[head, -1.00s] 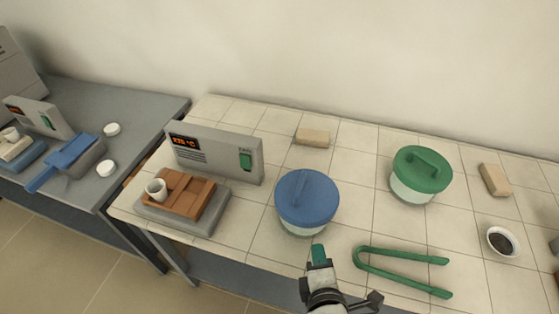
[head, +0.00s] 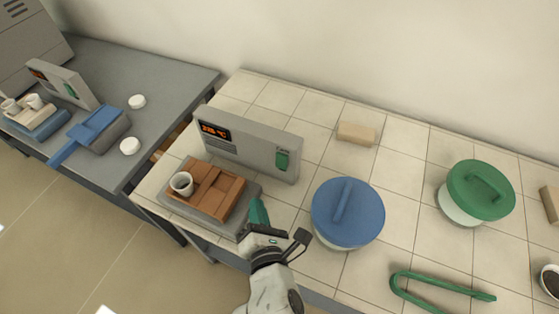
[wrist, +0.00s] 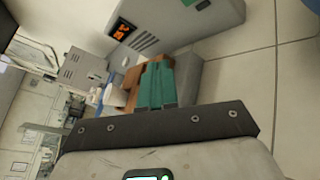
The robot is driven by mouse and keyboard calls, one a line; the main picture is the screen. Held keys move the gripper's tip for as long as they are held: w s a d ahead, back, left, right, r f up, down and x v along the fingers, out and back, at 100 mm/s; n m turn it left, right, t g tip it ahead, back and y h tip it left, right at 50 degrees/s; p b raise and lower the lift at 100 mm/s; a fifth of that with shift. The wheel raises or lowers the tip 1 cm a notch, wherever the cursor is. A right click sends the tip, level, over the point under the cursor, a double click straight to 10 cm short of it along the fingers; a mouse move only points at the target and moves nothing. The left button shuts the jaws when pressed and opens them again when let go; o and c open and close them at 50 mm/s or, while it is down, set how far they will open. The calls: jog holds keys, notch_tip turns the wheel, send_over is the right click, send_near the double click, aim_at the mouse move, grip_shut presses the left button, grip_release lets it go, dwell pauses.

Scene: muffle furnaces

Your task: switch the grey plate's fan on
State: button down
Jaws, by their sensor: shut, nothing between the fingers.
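The grey plate (head: 208,226) stands at the left end of the tiled table, with brown bricks (head: 222,194) and a small white cup (head: 181,184) on it. Behind it is its grey control panel (head: 243,152) with a lit orange display (head: 215,131) and a green fan switch (head: 282,160) at the right end. My gripper (head: 258,212), with teal fingers, is shut and empty. In the head view it is in front of the plate's right corner, below and left of the switch. In the wrist view the fingers (wrist: 155,84) point toward the bricks and panel (wrist: 170,25).
A blue-lidded dish (head: 347,214) stands right of the panel, a green-lidded dish (head: 478,192) farther right. Green tongs (head: 440,286) lie at the front edge. A tan block (head: 356,133) lies behind.

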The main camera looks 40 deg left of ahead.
aim_at(281, 162)
jog(key=shift+w, duration=0.1)
jog(key=shift+w+a+f+p, duration=0.2)
jog(key=shift+w+a+p, duration=0.15)
jog(key=shift+w, duration=1.05)
jog(key=shift+w+a+f+p, duration=0.15)
jog(key=shift+w+a+p, duration=0.15)
jog(key=shift+w, duration=1.05)
jog(key=shift+w+a+f+p, duration=0.2)
jog(key=shift+w+a+p, duration=0.15)
jog(key=shift+w, duration=1.05)
jog(key=shift+w, duration=0.1)
jog(key=shift+w+a, duration=0.1)
jog(key=shift+w, duration=0.2)
jog(key=shift+w+a, duration=0.1)
jog(key=shift+w, duration=0.2)
jog(key=shift+s, duration=0.1)
jog(key=shift+s+d, duration=0.2)
jog(key=shift+s, duration=0.4)
